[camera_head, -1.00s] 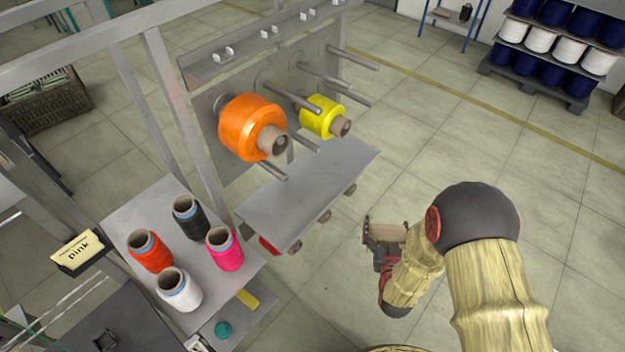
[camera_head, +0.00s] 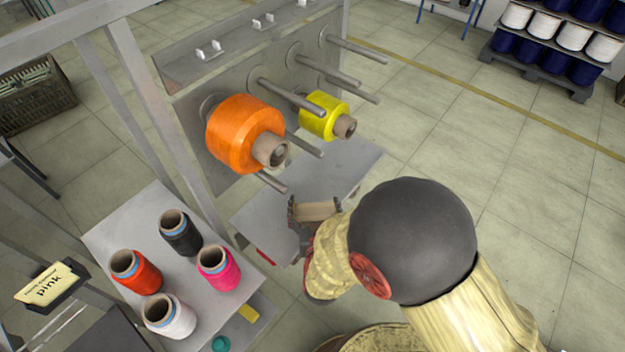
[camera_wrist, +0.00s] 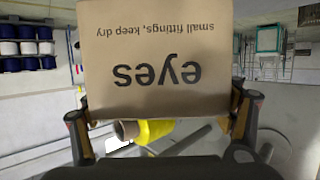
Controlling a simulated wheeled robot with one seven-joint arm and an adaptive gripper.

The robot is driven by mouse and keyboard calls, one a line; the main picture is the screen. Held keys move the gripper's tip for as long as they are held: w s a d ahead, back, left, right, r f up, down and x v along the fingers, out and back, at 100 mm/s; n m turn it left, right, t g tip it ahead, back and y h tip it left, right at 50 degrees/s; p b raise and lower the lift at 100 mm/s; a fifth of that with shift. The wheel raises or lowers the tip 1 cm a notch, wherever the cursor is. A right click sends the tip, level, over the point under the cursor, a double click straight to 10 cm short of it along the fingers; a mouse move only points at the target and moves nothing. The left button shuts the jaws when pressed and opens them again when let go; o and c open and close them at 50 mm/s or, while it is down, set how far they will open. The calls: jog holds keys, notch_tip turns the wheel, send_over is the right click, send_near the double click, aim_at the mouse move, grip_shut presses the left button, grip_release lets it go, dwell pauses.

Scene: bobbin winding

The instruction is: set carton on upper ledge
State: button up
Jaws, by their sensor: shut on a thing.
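My gripper (camera_head: 314,212) is shut on a small brown carton (camera_head: 316,210), with a finger on each side. In the wrist view the carton (camera_wrist: 155,60) fills the top middle, and its printed words "eyes" and "small fittings, keep dry" read upside down. The grey ledge (camera_head: 345,168) juts out below the orange and yellow bobbins. In the head view the carton overlaps the ledge's front part; I cannot tell whether it touches it. My arm hides the ledge's near right edge and what lies under it.
The orange bobbin (camera_head: 238,135) and yellow bobbin (camera_head: 320,117) sit on pegs above the ledge, with bare pegs (camera_head: 330,70) beside them. A lower left shelf (camera_head: 120,218) holds several thread cones. The ledge's far right part looks clear.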

jog(key=w+d+r+b, duration=0.1)
jog(key=w+d+r, duration=0.15)
jog(key=r, duration=0.25)
jog(key=w+d+r+b, duration=0.1)
jog(key=w+d+r, duration=0.1)
jog(key=w+r, duration=0.3)
jog(key=b, duration=0.7)
send_over(312, 175)
jog(key=shift+y, duration=0.3)
jog(key=shift+f, duration=6.9)
jog(key=shift+f, duration=0.1)
jog(key=shift+f, duration=0.15)
jog(key=o, duration=1.3)
jog(key=shift+s, duration=0.1)
